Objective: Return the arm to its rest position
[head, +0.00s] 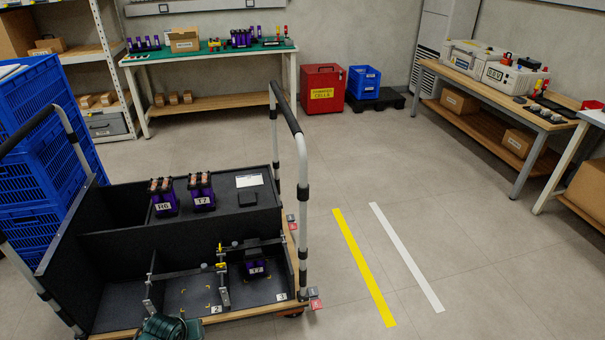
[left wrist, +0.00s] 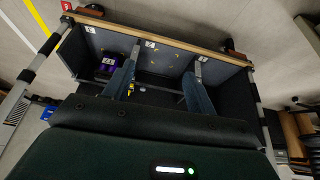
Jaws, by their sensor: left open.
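My left gripper (left wrist: 163,80) is open and empty in the left wrist view. In the head view a dark green part of my left arm shows at the bottom edge, over the cart's front; the fingers cannot be made out there. A purple module (head: 257,268) with a black top stands upright in the compartment marked 3, apart from my gripper. It also shows in the left wrist view (left wrist: 109,60). My right gripper is in neither view.
Modules R6 (head: 163,200) and T7 (head: 202,192) stand in the cart's rear section. The cart's tall handle (head: 301,170) rises at its right. Blue crates (head: 40,130) are stacked at the left. The floor right of the cart is clear.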

